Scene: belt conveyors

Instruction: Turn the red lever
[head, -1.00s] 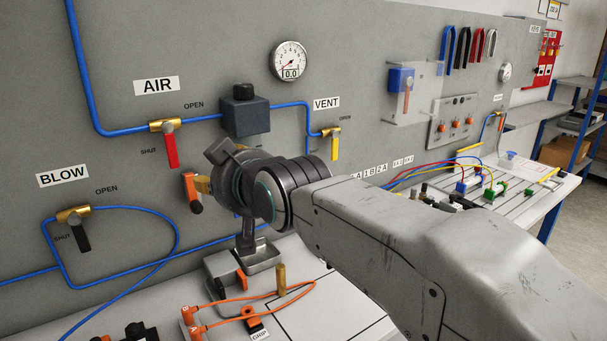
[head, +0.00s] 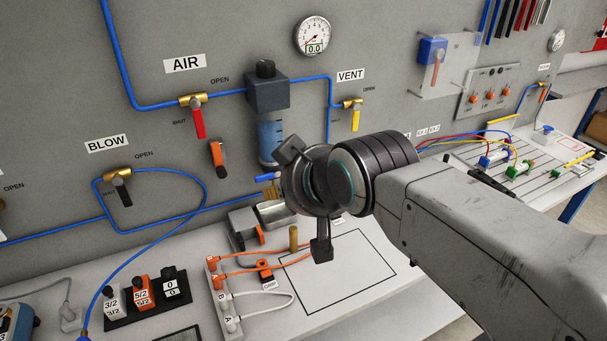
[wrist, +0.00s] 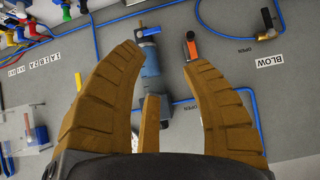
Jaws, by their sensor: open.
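The red lever (head: 198,122) hangs straight down from the brass valve (head: 193,101) under the AIR sign on the grey panel. SHUT is printed to its left and OPEN to its upper right. In the wrist view my gripper (wrist: 166,58) is open and empty, facing the panel. The red lever cannot be made out there.
An orange-and-black tool (head: 217,158) hangs just below the red lever. A yellow lever (head: 355,119) under VENT and a black lever (head: 123,190) under BLOW are nearby. Blue tubing (head: 118,60) runs along the panel. A bench with valves and orange hoses lies below.

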